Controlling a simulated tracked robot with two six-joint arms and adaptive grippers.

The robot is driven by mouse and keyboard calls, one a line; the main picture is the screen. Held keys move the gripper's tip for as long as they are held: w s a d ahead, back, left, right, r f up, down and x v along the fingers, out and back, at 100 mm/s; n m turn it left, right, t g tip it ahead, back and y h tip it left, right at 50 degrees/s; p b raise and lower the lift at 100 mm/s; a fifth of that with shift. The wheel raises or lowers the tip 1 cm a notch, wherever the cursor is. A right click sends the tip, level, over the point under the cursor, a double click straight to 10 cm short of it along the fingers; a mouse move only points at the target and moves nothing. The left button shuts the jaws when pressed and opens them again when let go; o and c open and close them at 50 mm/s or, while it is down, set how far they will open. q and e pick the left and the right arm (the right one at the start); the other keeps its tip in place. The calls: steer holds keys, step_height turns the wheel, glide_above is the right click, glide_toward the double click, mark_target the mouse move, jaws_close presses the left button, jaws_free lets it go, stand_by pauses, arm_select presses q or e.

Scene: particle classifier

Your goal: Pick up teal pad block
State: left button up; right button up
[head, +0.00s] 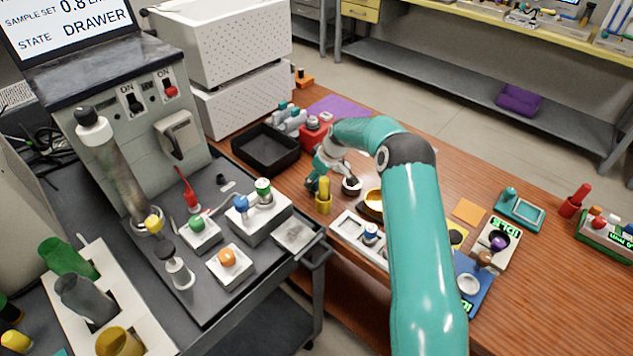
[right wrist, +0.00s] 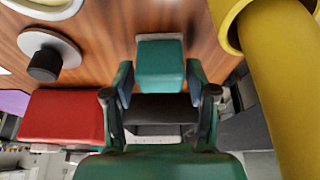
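The teal pad block (right wrist: 160,68) shows in the right wrist view, between the two fingers of my right gripper (right wrist: 160,80). A dark finger stands on each side of it, with a narrow gap that looks clear, so the gripper seems open around the block. In the head view my right gripper (head: 314,180) is low over the wooden table, beside a yellow cylinder (head: 323,197). The block cannot be made out there; the gripper seems to hide it. My left gripper is not in view.
The yellow cylinder (right wrist: 285,85) stands close on the right in the wrist view, and a red block (right wrist: 62,116) lies on the left. A black tray (head: 266,150) is left of the gripper. A black-knobbed disc (head: 352,187) sits to its right.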

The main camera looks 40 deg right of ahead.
steer(key=c, duration=0.7)
steer(key=shift+r, duration=0.2)
step_height(320, 180, up, 20)
steer(key=shift+f, duration=0.15)
steer(key=o, duration=0.4)
steer(key=shift+c, duration=1.4)
steer(key=shift+s, duration=0.1)
